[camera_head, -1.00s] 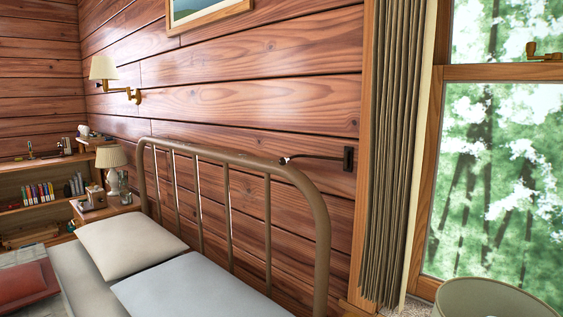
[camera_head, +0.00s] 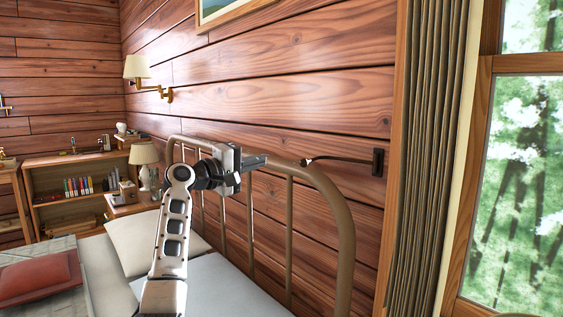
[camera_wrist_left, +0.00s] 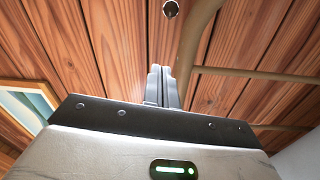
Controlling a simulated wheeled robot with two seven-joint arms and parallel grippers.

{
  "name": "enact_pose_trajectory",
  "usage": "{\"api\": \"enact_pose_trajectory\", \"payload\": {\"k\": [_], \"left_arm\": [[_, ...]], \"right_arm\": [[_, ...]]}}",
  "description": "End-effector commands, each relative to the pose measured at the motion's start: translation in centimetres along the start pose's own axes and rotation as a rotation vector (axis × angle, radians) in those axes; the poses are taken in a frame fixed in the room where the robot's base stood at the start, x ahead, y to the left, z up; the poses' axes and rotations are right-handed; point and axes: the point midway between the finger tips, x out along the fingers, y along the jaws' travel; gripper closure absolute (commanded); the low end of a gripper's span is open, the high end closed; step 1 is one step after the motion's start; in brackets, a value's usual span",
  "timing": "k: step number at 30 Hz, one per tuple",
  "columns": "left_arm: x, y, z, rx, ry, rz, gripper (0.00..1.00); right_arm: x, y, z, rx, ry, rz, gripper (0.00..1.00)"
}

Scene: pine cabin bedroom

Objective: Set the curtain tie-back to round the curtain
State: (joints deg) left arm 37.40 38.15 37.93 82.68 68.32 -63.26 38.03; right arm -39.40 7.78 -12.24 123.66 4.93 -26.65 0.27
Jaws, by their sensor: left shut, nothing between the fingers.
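The curtain tie-back (camera_head: 345,160) is a thin dark arm on a dark wall bracket (camera_head: 378,162). It stands out to the left of the bracket, away from the curtain (camera_head: 420,160), with a rounded tip at its free end. The curtain hangs in straight, narrow grey-brown folds beside the window. My left gripper (camera_head: 262,160) is shut and empty, in front of the wall by the bed's head rail, left of the tie-back's tip and apart from it. Its fingers (camera_wrist_left: 162,85) show in the left wrist view, with a dark round end (camera_wrist_left: 170,9), probably the tie-back's tip, beyond them. My right gripper is out of view.
The metal bed headboard (camera_head: 325,190) curves between my left arm and the curtain, below the tie-back. A wall lamp (camera_head: 140,70) and a bedside lamp (camera_head: 144,158) are at the left.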

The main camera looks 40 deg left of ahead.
Motion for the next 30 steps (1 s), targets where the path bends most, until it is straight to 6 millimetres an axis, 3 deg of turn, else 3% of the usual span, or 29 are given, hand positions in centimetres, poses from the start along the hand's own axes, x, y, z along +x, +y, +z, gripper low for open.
{"api": "enact_pose_trajectory", "payload": {"k": [12,19,30], "left_arm": [[6.8,0.3,0.0,-0.003,-0.001,0.002,1.0],[9.8,0.2,0.1,-0.001,-0.001,0.0,1.0],[8.7,0.0,3.1,0.004,-0.001,-0.002,1.0]], "right_arm": [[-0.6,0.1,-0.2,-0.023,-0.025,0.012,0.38],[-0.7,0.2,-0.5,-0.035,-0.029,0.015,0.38],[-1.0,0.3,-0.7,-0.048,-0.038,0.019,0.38]]}}
